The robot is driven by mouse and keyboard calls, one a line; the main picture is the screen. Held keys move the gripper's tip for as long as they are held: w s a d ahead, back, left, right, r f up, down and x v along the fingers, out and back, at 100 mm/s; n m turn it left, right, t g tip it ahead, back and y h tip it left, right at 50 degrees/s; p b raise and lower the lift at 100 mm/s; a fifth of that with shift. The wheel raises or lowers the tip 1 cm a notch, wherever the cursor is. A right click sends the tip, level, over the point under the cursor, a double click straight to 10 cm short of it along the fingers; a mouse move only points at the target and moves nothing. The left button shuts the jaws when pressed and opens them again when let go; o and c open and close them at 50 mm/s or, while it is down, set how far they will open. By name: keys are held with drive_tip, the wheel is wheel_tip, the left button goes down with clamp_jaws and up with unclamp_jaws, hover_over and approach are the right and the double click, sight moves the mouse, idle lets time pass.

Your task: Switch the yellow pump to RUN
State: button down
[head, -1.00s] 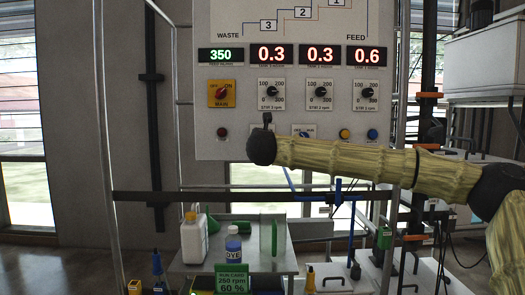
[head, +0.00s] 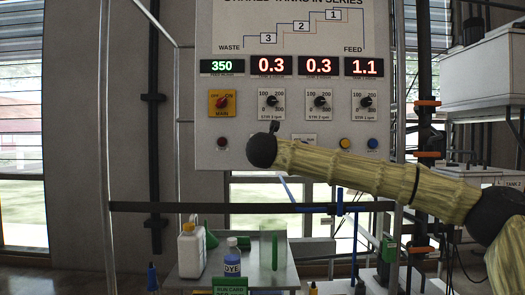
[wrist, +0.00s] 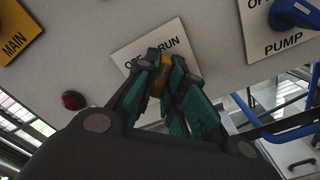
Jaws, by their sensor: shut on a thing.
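The yellow pump knob (wrist: 163,72) is in the wrist view, on a pale plate (wrist: 130,58) marked OFF and RUN. My gripper (wrist: 165,76) is shut on this knob, with its teal fingers on either side. The fingers cover much of the knob and the plate's lower part, so I cannot tell which mark the knob points to. In the head view my dark wrist (head: 262,150) is in front of the panel's lower edge and hides the yellow switch and the fingers.
A blue pump knob (wrist: 293,12) is close by on the right. A red MAIN switch (head: 222,102) and a dark red button (head: 222,142) are to the left. A shelf below holds a white jug (head: 191,250) and a DYE bottle (head: 232,258).

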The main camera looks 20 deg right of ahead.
drive_tip(key=shift+d, duration=0.1)
drive_tip(key=c, duration=1.4)
unclamp_jaws()
drive_tip(key=b+v, duration=0.4)
drive_tip(key=v, duration=0.3)
